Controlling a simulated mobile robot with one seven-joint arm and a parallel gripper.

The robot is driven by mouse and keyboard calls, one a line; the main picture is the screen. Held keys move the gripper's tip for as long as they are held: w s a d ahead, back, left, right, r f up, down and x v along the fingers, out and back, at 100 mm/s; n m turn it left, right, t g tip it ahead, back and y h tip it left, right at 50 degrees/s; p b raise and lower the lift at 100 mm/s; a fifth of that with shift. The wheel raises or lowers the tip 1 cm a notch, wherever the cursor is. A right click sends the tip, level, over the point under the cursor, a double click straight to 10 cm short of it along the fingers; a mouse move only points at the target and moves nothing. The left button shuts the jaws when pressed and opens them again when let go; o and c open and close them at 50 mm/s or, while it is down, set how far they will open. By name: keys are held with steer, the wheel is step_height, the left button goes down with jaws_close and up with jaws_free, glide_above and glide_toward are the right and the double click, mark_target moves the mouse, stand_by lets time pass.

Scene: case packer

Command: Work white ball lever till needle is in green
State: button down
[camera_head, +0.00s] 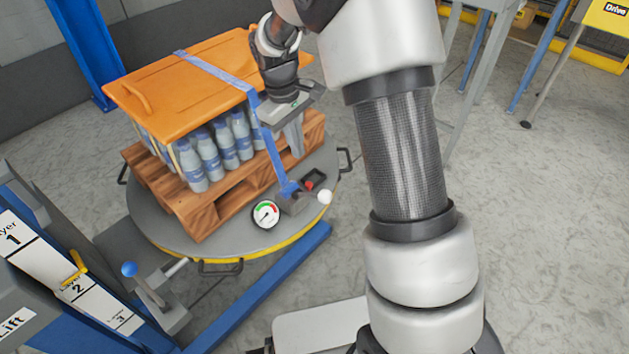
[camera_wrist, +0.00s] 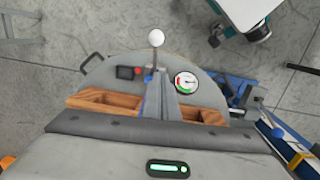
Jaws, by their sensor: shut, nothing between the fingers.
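The white ball lever (camera_head: 325,197) sticks out of a grey strap tensioner (camera_head: 296,203) on the round turntable's edge. In the wrist view the white ball (camera_wrist: 156,38) stands at the top, beyond my fingertips. The round gauge (camera_head: 265,214) is just left of the tensioner, with green and red on its dial; it also shows in the wrist view (camera_wrist: 186,82). Its needle is too small to place surely. My gripper (camera_head: 296,150) is shut and empty, pointing down above the pallet's near right side, apart from the ball. A blue strap (camera_head: 270,145) runs down to the tensioner.
A wooden pallet (camera_head: 200,209) carries blue-grey bottles (camera_head: 209,154) under an orange lid (camera_head: 160,78). A small box with a red button (camera_head: 313,181) sits behind the lever. A blue ball lever (camera_head: 129,269) stands at front left. Floor is clear right of the turntable.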

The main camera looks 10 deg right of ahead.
steer(key=shift+f, duration=0.15)
steer(key=b, duration=0.2)
glide_toward(326, 198)
steer(key=w+a+f, duration=0.3)
steer(key=w+f, duration=0.1)
steer(key=shift+s+d+f, duration=0.3)
steer(key=shift+d+f, duration=0.2)
steer(key=shift+s+d+f, duration=0.25)
steer(key=shift+d+f, duration=0.2)
steer(key=shift+d, duration=0.1)
steer(key=shift+b, duration=0.35)
steer(key=shift+s+d+f+t+y+b, duration=0.55)
steer(key=shift+s+f+t+b, duration=0.2)
steer(key=shift+f+b, duration=0.1)
steer(key=shift+s+d+f+t+y+b, duration=0.45)
steer(key=shift+s+d+f+t+b, duration=0.1)
steer(key=shift+s+f+t+b, duration=0.25)
step_height(326, 198, down, 7)
steer(key=s+d+b, duration=0.1)
steer(key=s+b, duration=0.1)
steer(key=b, duration=0.2)
steer(key=shift+s+d+f, duration=0.15)
steer(key=shift+s+d, duration=0.15)
steer(key=shift+d, duration=0.1)
steer(key=shift+g, duration=0.25)
